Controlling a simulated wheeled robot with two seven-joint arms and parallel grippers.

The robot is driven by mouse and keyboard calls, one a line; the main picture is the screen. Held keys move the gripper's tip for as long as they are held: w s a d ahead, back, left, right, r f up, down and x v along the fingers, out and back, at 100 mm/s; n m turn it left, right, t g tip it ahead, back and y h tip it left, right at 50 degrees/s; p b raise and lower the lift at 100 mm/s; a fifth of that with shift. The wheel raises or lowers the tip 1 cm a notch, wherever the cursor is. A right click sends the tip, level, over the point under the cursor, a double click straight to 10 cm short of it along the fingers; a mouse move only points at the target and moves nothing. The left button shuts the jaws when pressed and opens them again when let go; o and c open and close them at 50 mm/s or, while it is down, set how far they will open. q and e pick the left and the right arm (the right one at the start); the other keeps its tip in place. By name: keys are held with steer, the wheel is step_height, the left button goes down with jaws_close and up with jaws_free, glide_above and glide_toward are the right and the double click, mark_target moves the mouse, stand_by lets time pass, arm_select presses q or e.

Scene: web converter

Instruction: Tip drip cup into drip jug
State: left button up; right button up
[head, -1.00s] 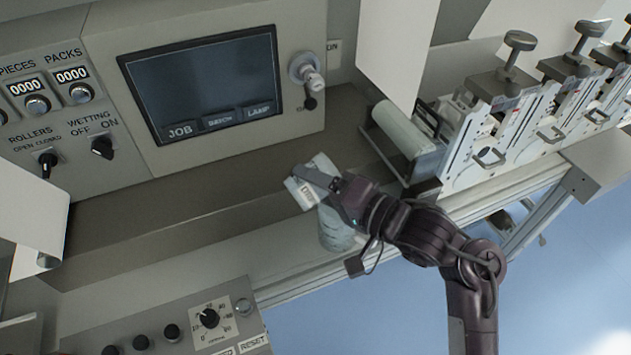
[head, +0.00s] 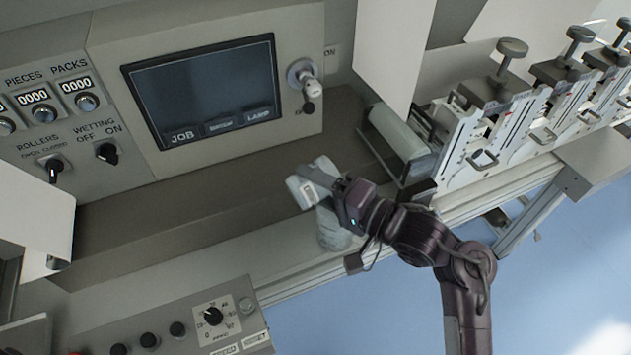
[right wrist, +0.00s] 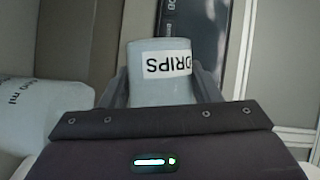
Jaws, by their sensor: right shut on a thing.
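The drip cup (head: 301,191) is a small pale cup with a dark-lettered white label. The right wrist view shows its DRIPS label (right wrist: 166,63) upside down in the picture. My right gripper (head: 319,186) is shut on the cup, with one finger on each side. The cup looks tilted and is held above the drip jug (head: 334,236), a larger pale vessel on the ledge. The jug also shows at the left of the right wrist view (right wrist: 38,115), with "ml" lettering. The jug's mouth and any liquid are hidden. My left gripper is out of view.
A control panel with a dark screen (head: 205,92) stands behind the ledge. A pale roller (head: 398,130) and several clamp units (head: 490,130) are at the right. A knob box (head: 190,325) is at the front left. The ledge left of the jug is clear.

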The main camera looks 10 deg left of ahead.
steer(key=shift+d+r+m+y+p, duration=0.1)
steer(key=shift+r+m+y+p, duration=0.3)
steer(key=shift+p, duration=0.6)
steer(key=shift+f, duration=0.15)
steer(key=shift+w, duration=0.15)
stand_by(0.4)
